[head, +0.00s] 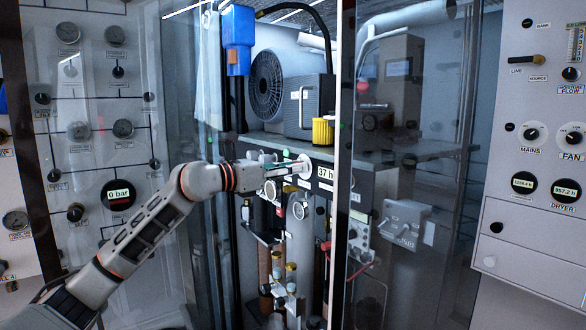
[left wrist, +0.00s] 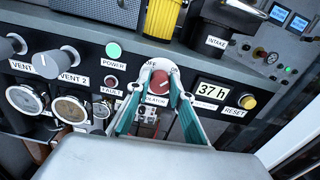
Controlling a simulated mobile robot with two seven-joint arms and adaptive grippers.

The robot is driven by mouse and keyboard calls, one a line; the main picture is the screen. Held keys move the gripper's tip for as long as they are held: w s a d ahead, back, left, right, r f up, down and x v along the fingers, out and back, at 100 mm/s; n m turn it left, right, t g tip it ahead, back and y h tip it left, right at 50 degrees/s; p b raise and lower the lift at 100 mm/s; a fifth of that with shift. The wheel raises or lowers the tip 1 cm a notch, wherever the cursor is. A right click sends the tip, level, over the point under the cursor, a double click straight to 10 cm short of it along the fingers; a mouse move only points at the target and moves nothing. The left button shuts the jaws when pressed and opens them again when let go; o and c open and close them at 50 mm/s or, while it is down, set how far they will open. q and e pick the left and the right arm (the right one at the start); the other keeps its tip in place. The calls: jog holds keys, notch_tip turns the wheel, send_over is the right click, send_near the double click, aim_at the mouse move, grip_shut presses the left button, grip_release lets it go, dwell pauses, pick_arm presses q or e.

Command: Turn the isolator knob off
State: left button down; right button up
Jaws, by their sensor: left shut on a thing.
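The isolator knob (left wrist: 161,82) is a round red knob with a pale pointer mark, set on the dark panel in the left wrist view. In the head view my left gripper (head: 290,168) reaches the panel front, and the knob is hidden there behind the fingers. My right gripper is in neither view.
A green power light (left wrist: 114,49) and a fault light (left wrist: 112,81) are left of the knob. An hour display (left wrist: 210,91) and a yellow reset button (left wrist: 247,101) are to its right. Glass doors (head: 190,110) flank the opening in the head view. A yellow cylinder (head: 323,131) stands above.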

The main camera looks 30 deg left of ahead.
pick_arm(q)
jog(key=shift+a+f+n+p, duration=0.1)
jog(key=shift+n+p, duration=0.75)
jog(key=shift+n, duration=3.45)
jog(key=shift+a+n+p, duration=0.1)
jog(key=shift+n+p, duration=0.7)
jog(key=shift+n, duration=3.5)
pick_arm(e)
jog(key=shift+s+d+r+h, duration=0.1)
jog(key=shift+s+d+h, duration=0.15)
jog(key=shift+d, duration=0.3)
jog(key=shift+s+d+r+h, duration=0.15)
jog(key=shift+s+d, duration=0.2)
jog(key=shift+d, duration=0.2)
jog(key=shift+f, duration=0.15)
pick_arm(q)
jog(key=c, duration=1.8)
grip_release()
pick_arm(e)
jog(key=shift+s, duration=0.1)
pick_arm(q)
jog(key=v, duration=1.2)
jog(key=shift+d, duration=0.1)
